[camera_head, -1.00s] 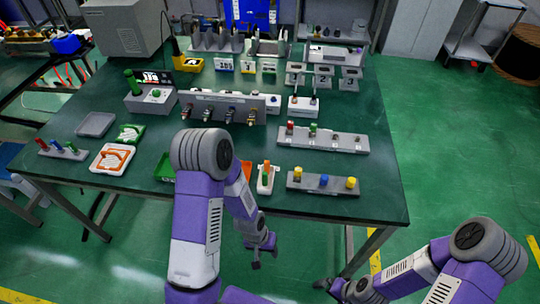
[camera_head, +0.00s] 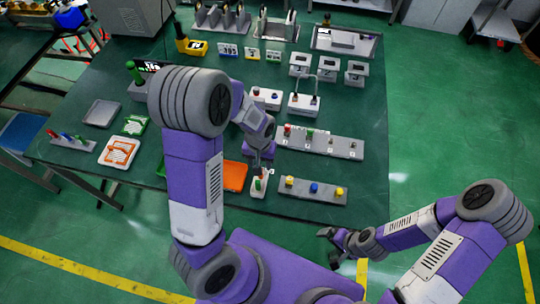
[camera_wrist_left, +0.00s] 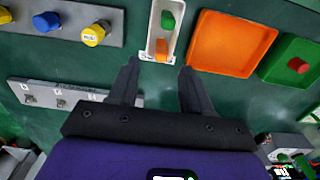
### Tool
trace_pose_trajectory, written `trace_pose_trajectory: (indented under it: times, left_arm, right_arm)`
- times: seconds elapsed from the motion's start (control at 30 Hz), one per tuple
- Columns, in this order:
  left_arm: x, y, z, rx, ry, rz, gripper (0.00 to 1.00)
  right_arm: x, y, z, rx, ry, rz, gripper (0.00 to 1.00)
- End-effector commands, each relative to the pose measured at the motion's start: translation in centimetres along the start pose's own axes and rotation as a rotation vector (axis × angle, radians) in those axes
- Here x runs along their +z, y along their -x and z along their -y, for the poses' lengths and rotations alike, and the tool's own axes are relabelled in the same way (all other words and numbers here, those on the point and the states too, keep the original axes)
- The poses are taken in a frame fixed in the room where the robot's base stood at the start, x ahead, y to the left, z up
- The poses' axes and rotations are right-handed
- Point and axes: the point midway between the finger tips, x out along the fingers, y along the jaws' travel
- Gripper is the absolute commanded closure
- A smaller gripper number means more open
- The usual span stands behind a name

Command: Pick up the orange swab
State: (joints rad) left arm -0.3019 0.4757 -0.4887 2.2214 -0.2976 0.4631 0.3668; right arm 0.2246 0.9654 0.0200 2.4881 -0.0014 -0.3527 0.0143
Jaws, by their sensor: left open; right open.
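The orange swab (camera_wrist_left: 161,47) lies in a narrow white holder (camera_wrist_left: 152,50) next to a green piece (camera_wrist_left: 167,20). In the head view the holder (camera_head: 256,194) stands near the table's front, and the swab (camera_head: 264,172) shows small at its far end. My left gripper (camera_wrist_left: 158,76) is open and empty, its two fingers apart and pointing toward the holder's swab end. In the head view the left gripper (camera_head: 262,158) is over the table just behind the holder, partly blurred by small size. My right gripper (camera_head: 329,240) is open, off the table's front edge.
An orange tray (camera_wrist_left: 233,42) lies beside the holder, then a green tray (camera_wrist_left: 279,68) with a red piece. On the other side is a grey block (camera_head: 306,198) with yellow and blue knobs. A long grey rack (camera_head: 335,148) stands behind it.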

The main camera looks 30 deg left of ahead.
Motion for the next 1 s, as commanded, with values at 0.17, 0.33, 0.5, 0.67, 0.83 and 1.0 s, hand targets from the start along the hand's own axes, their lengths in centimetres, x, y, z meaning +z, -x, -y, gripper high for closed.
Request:
trace_pose_trajectory:
  times: [0.17,0.33,0.5,0.67,0.83,1.0]
  left_arm:
    - [0.1,-1.2,0.0,0.0,0.0,0.003,0.51]
    - [0.0,-3.2,0.1,0.0,0.0,0.004,0.51]
    - [-0.4,-5.8,0.5,0.0,0.001,0.004,0.51]
    - [-0.4,-7.4,0.4,0.001,-0.001,0.002,0.51]
    - [-0.5,-7.6,0.3,0.002,0.0,0.0,0.51]
    - [-0.5,-7.6,0.3,0.002,-0.001,0.0,0.62]
  right_arm:
    - [0.1,-0.2,-0.1,0.0,-0.001,0.003,0.0]
    - [0.1,-0.6,-0.3,0.0,-0.001,0.003,0.0]
    - [0.1,-1.0,-0.4,0.0,-0.001,0.003,0.0]
    - [0.1,-1.2,-0.5,0.0,0.0,0.002,0.0]
    - [0.1,-1.2,-0.5,0.0,0.0,0.002,0.0]
    - [0.1,-1.2,-0.5,0.0,0.0,0.002,0.0]
